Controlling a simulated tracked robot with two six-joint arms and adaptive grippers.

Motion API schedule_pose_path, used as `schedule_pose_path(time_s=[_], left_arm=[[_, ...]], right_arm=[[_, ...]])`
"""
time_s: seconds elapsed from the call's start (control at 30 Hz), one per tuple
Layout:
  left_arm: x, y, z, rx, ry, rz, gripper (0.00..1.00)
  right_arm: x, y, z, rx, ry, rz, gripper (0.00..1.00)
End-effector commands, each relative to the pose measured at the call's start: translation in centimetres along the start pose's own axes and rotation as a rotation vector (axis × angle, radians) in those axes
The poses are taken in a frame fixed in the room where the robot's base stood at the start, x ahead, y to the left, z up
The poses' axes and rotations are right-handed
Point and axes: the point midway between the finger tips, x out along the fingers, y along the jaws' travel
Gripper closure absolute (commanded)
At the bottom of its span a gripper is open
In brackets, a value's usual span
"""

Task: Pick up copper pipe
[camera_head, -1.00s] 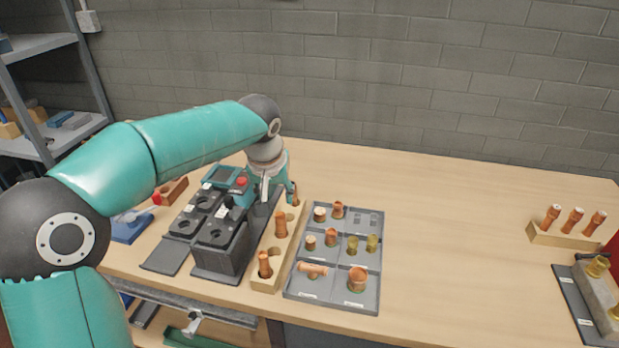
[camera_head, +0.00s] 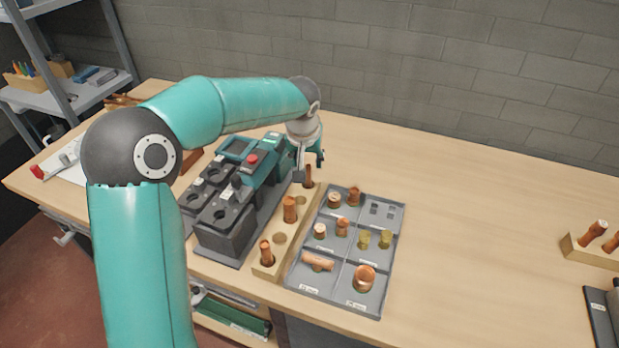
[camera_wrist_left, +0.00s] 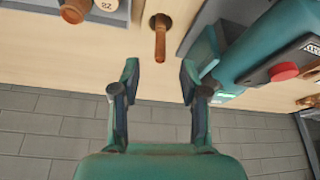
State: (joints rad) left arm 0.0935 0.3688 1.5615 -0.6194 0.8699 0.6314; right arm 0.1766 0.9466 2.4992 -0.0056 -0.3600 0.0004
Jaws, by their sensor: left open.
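Copper pipes stand upright in a light wooden block (camera_head: 283,238): a rear one (camera_head: 308,176), a middle one (camera_head: 290,209) and a front one (camera_head: 266,252). My left gripper (camera_head: 311,159) is at the rear end of the block, near the top of the rear pipe. In the left wrist view my left gripper (camera_wrist_left: 158,82) is open and empty, with the rear copper pipe (camera_wrist_left: 160,42) ahead of the gap between the fingers, apart from both. My right gripper is not in view.
A grey machine with a red button (camera_head: 252,159) stands close left of the block. A grey sectioned tray (camera_head: 335,284) with copper and brass fittings lies to its right. Another block (camera_head: 590,256) with copper pipes is at the far right. The table between is clear.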

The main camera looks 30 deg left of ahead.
Motion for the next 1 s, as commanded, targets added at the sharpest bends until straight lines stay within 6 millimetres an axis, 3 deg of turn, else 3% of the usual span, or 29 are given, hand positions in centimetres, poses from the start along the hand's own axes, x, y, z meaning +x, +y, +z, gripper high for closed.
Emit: schedule_pose_path(time_s=[0.37, 0.6, 0.9, 1.0], left_arm=[[3.0, -0.1, -0.1, -0.002, -0.003, -0.002, 0.56], [6.3, -0.1, -0.3, -0.003, -0.002, -0.002, 0.56], [6.9, 0.0, -0.3, -0.004, 0.001, 0.000, 0.56], [6.9, 0.0, -0.3, -0.004, 0.001, -0.001, 0.71]], right_arm=[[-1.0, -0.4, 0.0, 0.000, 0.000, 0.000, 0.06], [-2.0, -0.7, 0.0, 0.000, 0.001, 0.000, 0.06], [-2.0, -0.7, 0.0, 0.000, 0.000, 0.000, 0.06], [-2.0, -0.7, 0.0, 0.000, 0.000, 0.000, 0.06]])
